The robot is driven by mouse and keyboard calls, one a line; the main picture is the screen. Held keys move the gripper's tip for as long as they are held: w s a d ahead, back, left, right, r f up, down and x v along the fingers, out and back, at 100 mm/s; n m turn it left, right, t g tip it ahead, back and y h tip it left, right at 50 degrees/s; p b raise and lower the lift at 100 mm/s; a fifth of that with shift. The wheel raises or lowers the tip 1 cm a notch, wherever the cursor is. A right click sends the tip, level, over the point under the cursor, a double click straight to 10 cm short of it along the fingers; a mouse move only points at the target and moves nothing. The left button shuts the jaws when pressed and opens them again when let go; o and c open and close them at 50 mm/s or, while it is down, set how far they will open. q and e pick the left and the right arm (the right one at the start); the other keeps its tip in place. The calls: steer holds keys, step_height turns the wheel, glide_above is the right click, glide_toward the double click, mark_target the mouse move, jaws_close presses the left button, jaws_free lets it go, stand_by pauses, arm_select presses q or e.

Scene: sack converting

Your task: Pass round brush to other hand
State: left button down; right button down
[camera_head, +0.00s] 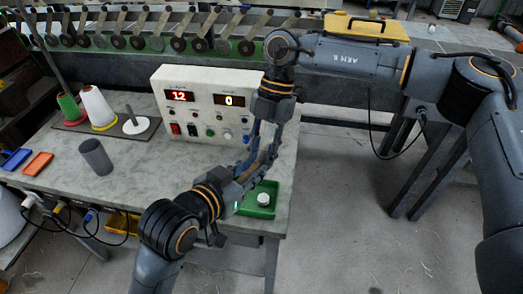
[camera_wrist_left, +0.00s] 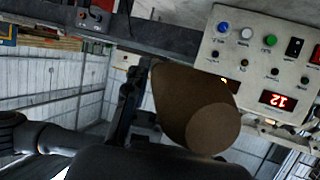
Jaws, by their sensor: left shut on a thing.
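The round brush shows as a brown, thick cylinder in the left wrist view (camera_wrist_left: 190,100), its round end toward the camera. In the head view only a small brown part of it (camera_head: 248,173) shows between the fingers. My left gripper (camera_head: 246,172) is shut on it, above the table's right end. My right gripper (camera_head: 261,155) points down from above, its two fingers spread with a gap between them, close to the brush and the left gripper's fingers. The overlapping fingers hide whether the right one touches the brush.
A control box (camera_head: 205,103) with red displays stands just behind the grippers. A green tray (camera_head: 271,211) with a white round piece (camera_head: 263,199) lies below them at the table's edge. A grey cylinder (camera_head: 96,157), thread cones (camera_head: 97,107) and small blue and orange trays (camera_head: 38,164) are at left.

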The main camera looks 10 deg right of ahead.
arm_select(q)
steer(key=c, duration=1)
jaws_free()
steer(key=shift+s+d+r, duration=0.1)
steer(key=shift+s+d, duration=0.1)
steer(key=shift+d, duration=0.05)
